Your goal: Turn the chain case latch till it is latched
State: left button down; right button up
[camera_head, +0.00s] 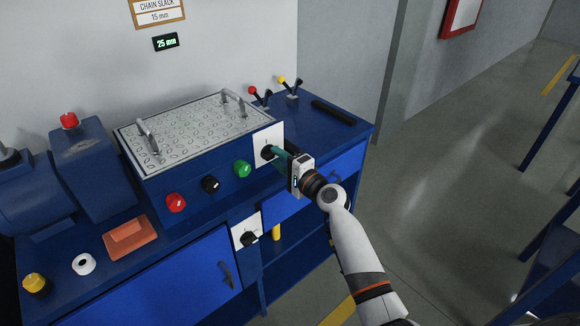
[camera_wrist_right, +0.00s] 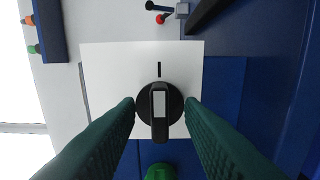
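A black rotary latch knob sits on a white square plate (camera_head: 266,134) on the right part of the blue case's front. In the right wrist view the knob (camera_wrist_right: 160,130) is a dark bar with a pale stripe, and it lines up with a short black mark (camera_wrist_right: 159,69) on the plate (camera_wrist_right: 110,70). My right gripper (camera_head: 273,152) reaches to this knob. Its teal fingers (camera_wrist_right: 161,108) stand on either side of the bar, apart, with small gaps seeming to show between them and it. My left gripper is not in view.
Red (camera_head: 176,202), black (camera_head: 211,184) and green (camera_head: 242,169) controls line the case front. Another black knob on a white plate (camera_head: 245,232) is lower down. Two levers (camera_head: 290,88) and a black bar (camera_head: 332,112) lie behind. The display reads 25 mm (camera_head: 166,42).

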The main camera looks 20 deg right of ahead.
jog(key=v, duration=1.1)
jog(key=shift+s+b, duration=0.25)
jog(key=shift+b, duration=0.15)
jog(key=shift+d, duration=0.1)
jog(key=s+f+n+g+h, duration=0.1)
jog(key=s+f+n+g, duration=0.2)
jog(key=f, duration=0.9)
jog(key=s+f+g+h, duration=0.2)
jog(key=s+f, duration=0.3)
jog(key=f, duration=0.6)
jog(key=s+f+n+g+h, duration=0.1)
jog(key=s+f+n+g, duration=0.15)
jog(key=f, duration=0.95)
jog(key=s+f+n+g+h, duration=0.1)
jog(key=s+f+n+g, duration=0.3)
jog(key=s+f, duration=1)
jog(key=s+f+n+g, duration=0.2)
jog(key=s+f+n, duration=0.1)
jog(key=s, duration=0.9)
jog(key=s+a+f+n+g+h, duration=0.1)
jog(key=s+f+n+g, duration=0.1)
jog(key=s, duration=1)
jog(key=shift+f+n+p, duration=0.45)
jog(key=shift+f+n, duration=0.3)
jog(key=shift+n, duration=0.4)
jog(key=shift+g, duration=0.25)
